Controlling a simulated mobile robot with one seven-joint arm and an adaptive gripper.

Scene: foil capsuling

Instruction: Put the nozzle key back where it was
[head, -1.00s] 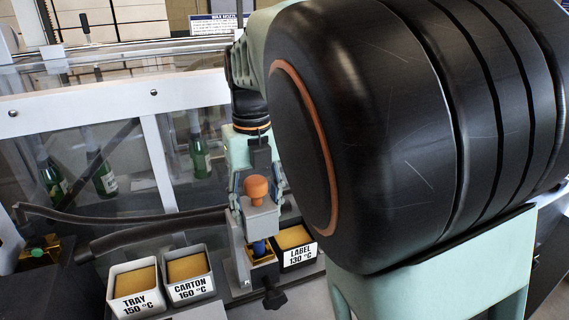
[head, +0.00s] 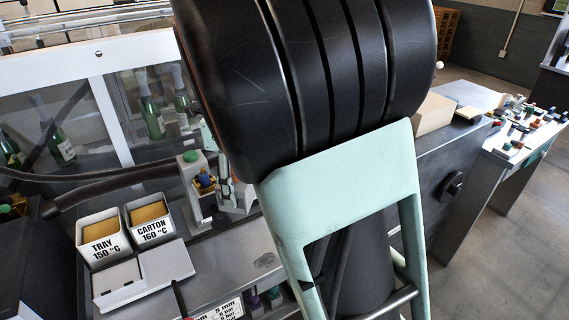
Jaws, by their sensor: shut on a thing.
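My gripper (head: 226,182) is partly hidden behind my own large black arm joint. It is low beside the nozzle unit, a pale upright block with a green domed cap (head: 190,157). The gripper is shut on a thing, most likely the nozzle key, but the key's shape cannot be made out. A gold fitting with a blue part (head: 204,180) sits on the unit, just left of the gripper. Whether the gripper touches the unit cannot be told.
A TRAY tub (head: 103,246) and a CARTON tub (head: 151,229) stand left, with a pale lidded box (head: 142,278) in front. A dark hose (head: 120,187) runs behind them. Green bottles (head: 152,118) stand behind the clear guard. A side table (head: 510,150) at right holds several small coloured items.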

